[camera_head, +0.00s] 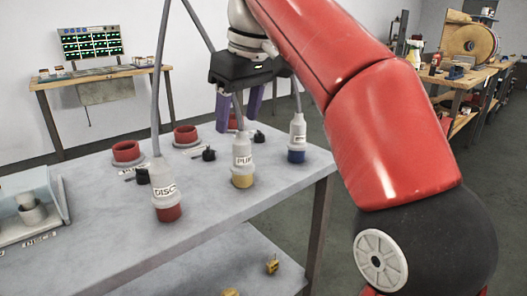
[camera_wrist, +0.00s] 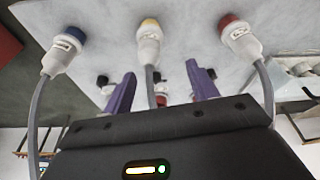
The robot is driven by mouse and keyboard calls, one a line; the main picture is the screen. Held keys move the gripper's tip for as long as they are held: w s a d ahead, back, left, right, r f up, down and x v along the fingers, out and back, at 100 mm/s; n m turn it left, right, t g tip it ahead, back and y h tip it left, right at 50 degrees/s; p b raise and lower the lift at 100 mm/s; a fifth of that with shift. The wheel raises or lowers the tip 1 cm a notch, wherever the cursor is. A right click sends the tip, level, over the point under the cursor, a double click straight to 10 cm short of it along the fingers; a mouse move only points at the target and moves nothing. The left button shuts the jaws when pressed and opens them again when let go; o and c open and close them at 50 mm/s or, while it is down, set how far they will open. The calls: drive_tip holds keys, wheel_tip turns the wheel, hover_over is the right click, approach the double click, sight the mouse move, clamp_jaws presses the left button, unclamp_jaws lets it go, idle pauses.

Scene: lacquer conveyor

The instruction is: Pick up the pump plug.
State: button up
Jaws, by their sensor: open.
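The pump plug (camera_head: 242,163) stands upright on the grey table, a white body with a label starting "PU" and a yellow end. It also shows in the wrist view (camera_wrist: 149,42), top centre, with a grey cable running from it. My gripper (camera_head: 238,118) is above the plug, its purple fingers apart and pointing down. In the wrist view, my gripper (camera_wrist: 161,76) has the plug's cable running between its fingers. The fingertips are above the plug body, and nothing is clamped.
A red-ended plug (camera_head: 167,192) labelled "DISC" stands to the left and a blue-ended plug (camera_head: 297,138) to the right, both cabled. Red sockets (camera_head: 127,151) and small black pieces (camera_head: 209,154) sit behind. The table (camera_head: 225,205) is bare in front. A grey unit (camera_head: 30,205) is at far left.

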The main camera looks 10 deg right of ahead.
sight(241, 130)
drive_tip(key=shift+w+d+r, duration=0.3)
drive_tip(key=shift+w+d, duration=0.1)
drive_tip(key=shift+w, duration=0.25)
drive_tip(key=shift+w+d+f, duration=0.1)
drive_tip(key=shift+w+d, duration=0.1)
drive_tip(key=shift+w, duration=0.05)
drive_tip(key=b+x, duration=0.1)
drive_tip(key=x, duration=0.1)
drive_tip(key=b+x, duration=0.1)
drive_tip(key=x, duration=0.2)
drive_tip(key=b+x, duration=0.1)
drive_tip(key=x, duration=0.1)
drive_tip(key=shift+s+f, duration=0.2)
drive_tip(key=shift+s, duration=0.05)
drive_tip(key=c, duration=1.1)
drive_tip(key=shift+r, duration=0.15)
drive_tip(key=shift+c, duration=0.2)
